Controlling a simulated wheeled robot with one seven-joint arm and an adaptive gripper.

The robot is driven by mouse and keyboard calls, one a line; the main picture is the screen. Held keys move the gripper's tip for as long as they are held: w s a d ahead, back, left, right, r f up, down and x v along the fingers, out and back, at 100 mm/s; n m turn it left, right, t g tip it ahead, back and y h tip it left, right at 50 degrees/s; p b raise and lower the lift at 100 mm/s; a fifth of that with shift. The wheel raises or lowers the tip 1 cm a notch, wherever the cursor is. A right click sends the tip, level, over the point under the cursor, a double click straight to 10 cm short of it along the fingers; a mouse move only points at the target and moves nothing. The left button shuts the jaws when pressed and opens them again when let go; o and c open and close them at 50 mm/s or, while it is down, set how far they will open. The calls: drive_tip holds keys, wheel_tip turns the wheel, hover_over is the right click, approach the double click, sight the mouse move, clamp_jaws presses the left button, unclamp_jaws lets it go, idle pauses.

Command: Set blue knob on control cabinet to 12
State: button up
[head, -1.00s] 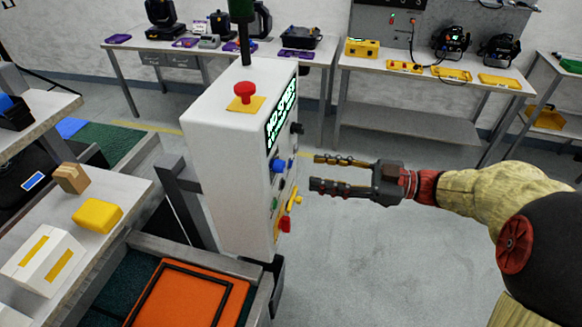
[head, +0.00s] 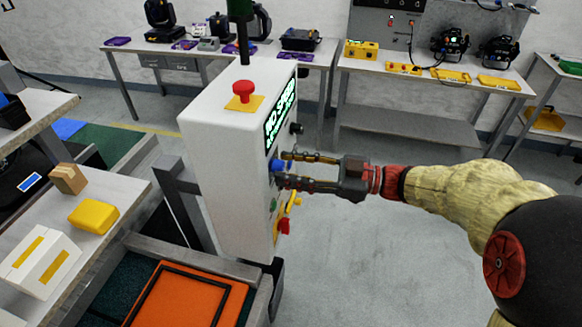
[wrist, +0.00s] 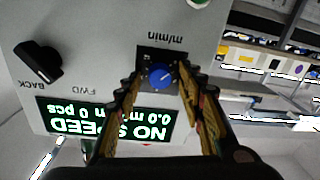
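The control cabinet (head: 225,190) is a white upright box with a lit display (head: 280,115) on its right-hand face; the wrist view shows the display upside down, reading "NO SPEED" and "0.0 m/min". The blue knob (head: 279,165) sits on that face below the display. In the wrist view the blue knob (wrist: 160,76) is on a dark plate labelled "m/min", its scale too small to read. My gripper (head: 283,168) points at the knob with its fingers open. In the wrist view the fingertips stand on either side of the knob; I cannot tell whether they touch it.
A black selector (wrist: 40,62) marked BACK and FWD is beside the knob's plate. A red button (head: 243,90) tops the cabinet. A yellow-and-red switch (head: 285,222) is lower on the face. A side table (head: 115,190) with boxes stands left. The floor at right is clear.

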clamp_jaws()
